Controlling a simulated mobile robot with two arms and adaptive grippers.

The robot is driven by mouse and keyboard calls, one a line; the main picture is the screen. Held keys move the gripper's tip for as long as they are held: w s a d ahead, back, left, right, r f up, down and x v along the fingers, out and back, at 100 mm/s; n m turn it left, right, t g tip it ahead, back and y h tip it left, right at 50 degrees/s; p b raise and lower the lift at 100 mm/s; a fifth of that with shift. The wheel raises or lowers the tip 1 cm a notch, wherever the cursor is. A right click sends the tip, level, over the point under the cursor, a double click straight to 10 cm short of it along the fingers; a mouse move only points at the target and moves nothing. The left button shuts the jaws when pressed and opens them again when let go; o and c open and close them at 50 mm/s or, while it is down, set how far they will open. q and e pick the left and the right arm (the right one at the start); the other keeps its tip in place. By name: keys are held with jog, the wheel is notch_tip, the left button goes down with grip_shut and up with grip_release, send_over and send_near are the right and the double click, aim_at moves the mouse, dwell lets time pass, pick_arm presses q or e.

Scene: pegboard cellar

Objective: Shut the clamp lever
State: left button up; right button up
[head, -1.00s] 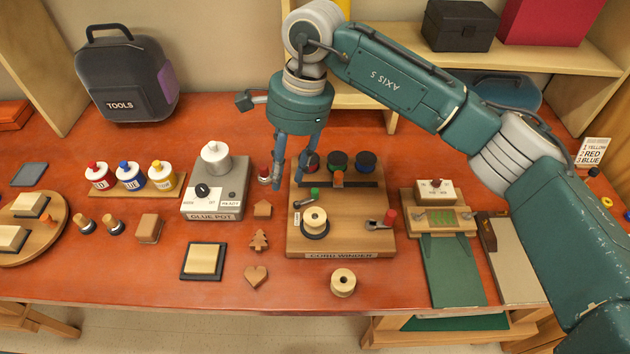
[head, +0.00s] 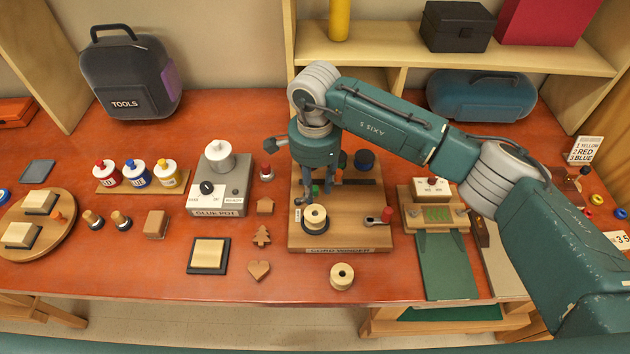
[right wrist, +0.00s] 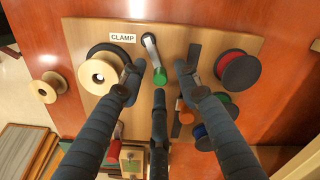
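The clamp lever (right wrist: 152,52) is a grey arm ending in a green knob (right wrist: 160,76), beside a white CLAMP label, on the wooden cord winder board (head: 350,232). In the head view the green knob (head: 315,190) shows partly behind my fingers. My right gripper (head: 318,186) is above the board's left part. In the right wrist view my right gripper (right wrist: 158,78) is open, its dark fingers spread on both sides of the green knob with gaps visible. I cannot tell whether any finger touches it. My left gripper is not in view.
A wooden spool on a dark disc (right wrist: 100,74) stands close to the lever. Red (right wrist: 240,72), green and blue cord spools are on the other side. A crank with a red handle (head: 385,215) is at the board's right. The glue pot (head: 221,185) stands to the left.

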jog(key=shift+f, duration=0.1)
grip_shut()
jog(key=shift+s+f+m+b, duration=0.1)
jog(key=shift+m+b, duration=0.4)
jog(key=shift+b, duration=0.25)
jog(key=m+b, duration=0.1)
jog(key=s+m+b, duration=0.1)
jog(key=b, duration=0.1)
jog(key=shift+d+m, duration=0.2)
jog(key=shift+m, duration=0.2)
jog(key=shift+s+m+b, duration=0.4)
jog(key=shift+m+b, duration=0.5)
jog(key=shift+b, duration=0.3)
jog(key=shift+s+m+b, duration=0.3)
jog(key=shift+m+b, duration=0.3)
jog(key=shift+m, duration=0.2)
jog(key=shift+r, duration=0.2)
